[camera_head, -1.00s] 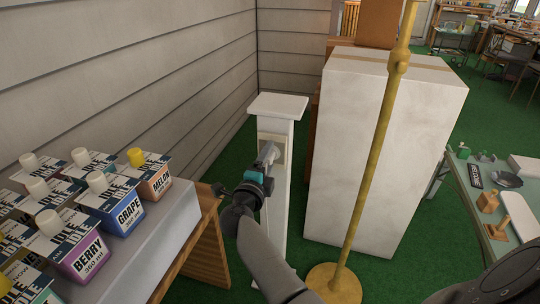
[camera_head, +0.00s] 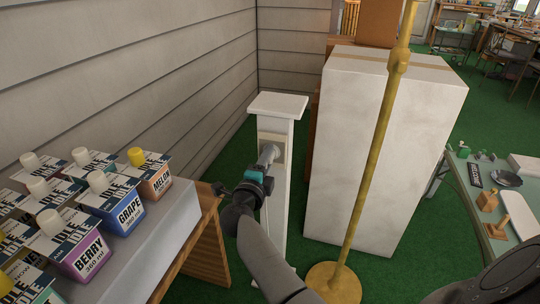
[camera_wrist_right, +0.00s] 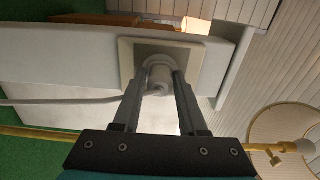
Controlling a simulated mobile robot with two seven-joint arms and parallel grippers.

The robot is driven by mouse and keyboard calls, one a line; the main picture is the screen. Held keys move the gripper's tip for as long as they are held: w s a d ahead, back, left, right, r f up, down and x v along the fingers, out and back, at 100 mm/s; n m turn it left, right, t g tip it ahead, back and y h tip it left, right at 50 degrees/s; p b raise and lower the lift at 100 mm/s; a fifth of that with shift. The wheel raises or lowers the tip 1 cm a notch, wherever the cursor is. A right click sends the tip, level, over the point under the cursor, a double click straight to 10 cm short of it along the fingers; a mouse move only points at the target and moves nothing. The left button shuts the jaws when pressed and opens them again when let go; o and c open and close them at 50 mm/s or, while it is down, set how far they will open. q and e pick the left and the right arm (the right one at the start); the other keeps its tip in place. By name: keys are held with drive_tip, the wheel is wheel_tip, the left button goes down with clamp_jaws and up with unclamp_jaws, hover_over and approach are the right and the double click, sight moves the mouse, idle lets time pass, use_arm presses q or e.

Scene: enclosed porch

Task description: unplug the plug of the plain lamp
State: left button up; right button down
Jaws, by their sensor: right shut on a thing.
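A pale grey plug (camera_wrist_right: 159,76) sits at a square cream outlet plate (camera_wrist_right: 128,58) on a white post (camera_wrist_right: 60,55). My right gripper (camera_wrist_right: 160,85) is shut on the plug, one finger on each side. A pale cord runs left from the plug in the wrist view. In the head view my right gripper (camera_head: 270,152) reaches the outlet plate (camera_head: 277,141) on the white post (camera_head: 283,200) and hides most of the plug. I cannot tell whether the plug is fully seated. A brass floor stand (camera_head: 373,160) rises to the right; its top is out of view. My left gripper is not in view.
A tall pale box (camera_head: 425,150) stands behind the brass stand. At left, a table (camera_head: 180,215) holds several labelled cartons (camera_head: 122,207), close beside my right forearm. A green table (camera_head: 475,205) with small items is at right. Green floor shows between.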

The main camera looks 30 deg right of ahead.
drive_tip(key=shift+a, duration=0.1)
idle(0.5)
drive_tip(key=shift+p+v, duration=1.2)
drive_tip(key=shift+v, duration=1.75)
